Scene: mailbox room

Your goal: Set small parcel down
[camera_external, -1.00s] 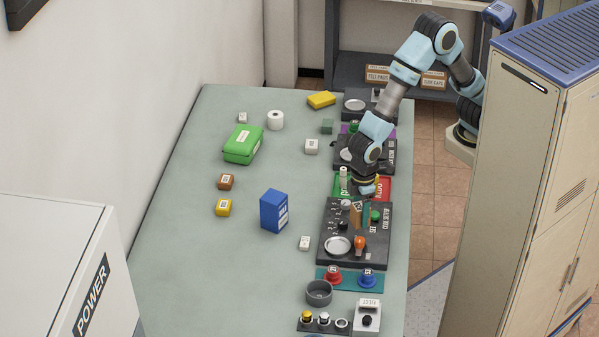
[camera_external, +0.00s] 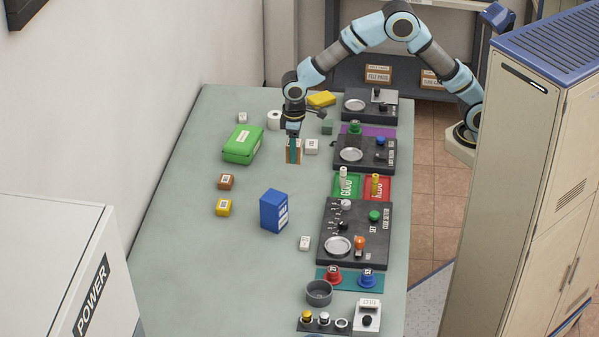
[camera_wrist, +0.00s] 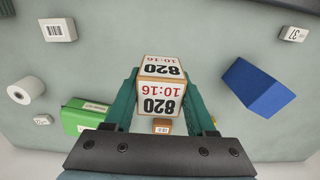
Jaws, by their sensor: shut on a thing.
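The small parcel (camera_external: 290,153) is a brown box with white labels. In the wrist view the parcel (camera_wrist: 159,92) shows "820" and "10:16" on two faces, upside down. My gripper (camera_external: 294,150) is shut on it, with the green fingers on either side of it. In the external view the parcel is over the middle of the table (camera_external: 190,250), left of the black panels. I cannot tell whether its lower end touches the table. The side of the parcel away from the camera is hidden.
A white tagged block (camera_external: 311,146) is close to the right of the parcel. A white roll (camera_external: 275,120) and a green case (camera_external: 242,144) are to the left, a blue box (camera_external: 273,210) nearer the camera. Open table lies between the parcel and the blue box.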

